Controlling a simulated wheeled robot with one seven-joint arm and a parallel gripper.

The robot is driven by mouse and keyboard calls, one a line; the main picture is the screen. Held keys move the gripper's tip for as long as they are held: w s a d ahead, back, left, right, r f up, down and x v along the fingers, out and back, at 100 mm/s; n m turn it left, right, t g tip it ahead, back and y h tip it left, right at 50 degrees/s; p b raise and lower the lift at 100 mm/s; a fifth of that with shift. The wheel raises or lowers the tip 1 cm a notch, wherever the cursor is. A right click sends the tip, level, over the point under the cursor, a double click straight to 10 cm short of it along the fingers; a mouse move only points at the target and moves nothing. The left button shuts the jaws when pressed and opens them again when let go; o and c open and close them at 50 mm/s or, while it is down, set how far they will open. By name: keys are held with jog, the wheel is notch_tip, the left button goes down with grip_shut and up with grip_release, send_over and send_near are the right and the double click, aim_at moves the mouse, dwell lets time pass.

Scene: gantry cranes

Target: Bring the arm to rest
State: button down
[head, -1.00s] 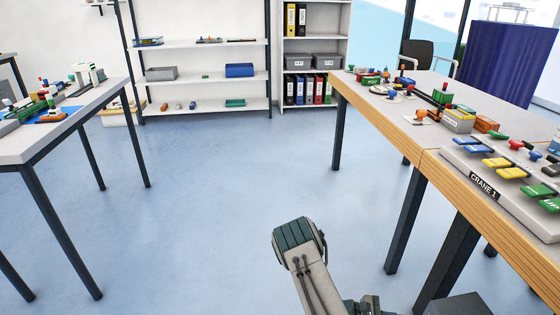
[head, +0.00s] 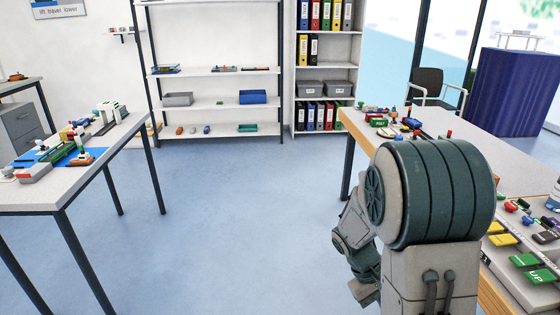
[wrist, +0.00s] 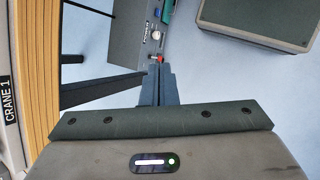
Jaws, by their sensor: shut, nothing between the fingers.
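My arm shows large in the head view, folded up with its rounded dark green joint in front of the right table. My gripper (wrist: 158,88) shows in the wrist view as two dark fingers pressed together, with nothing between them. It points down past the table's wooden edge toward the blue floor. The fingers cannot be made out in the head view.
The right table (head: 490,300) carries a control panel with coloured buttons (head: 541,276), close to my arm. The left table (head: 85,192) holds small models. Shelves (head: 215,72) stand at the back. The floor (head: 230,230) between the tables is clear.

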jog(key=s+a+r+m+t+y+p, duration=0.1)
jog(key=s+a+r+t+y+p, duration=0.1)
jog(key=r, duration=0.6)
jog(key=s+a+r+m+t+y+p, duration=0.1)
jog(key=s+a+r+p, duration=0.3)
jog(key=r, duration=0.5)
jog(key=s+a+r+m+t+y+p, duration=0.1)
jog(key=s+a+r+t+y+p, duration=0.1)
jog(key=r, duration=0.7)
jog(key=s+a+t+p, duration=0.1)
jog(key=a+p, duration=0.1)
jog(key=p, duration=0.1)
jog(key=shift+s+r+y+p, duration=0.2)
jog(key=shift+r+y+p, duration=0.05)
jog(key=shift+y+p, duration=0.15)
jog(key=shift+d+m, duration=0.15)
jog(key=shift+m, duration=0.15)
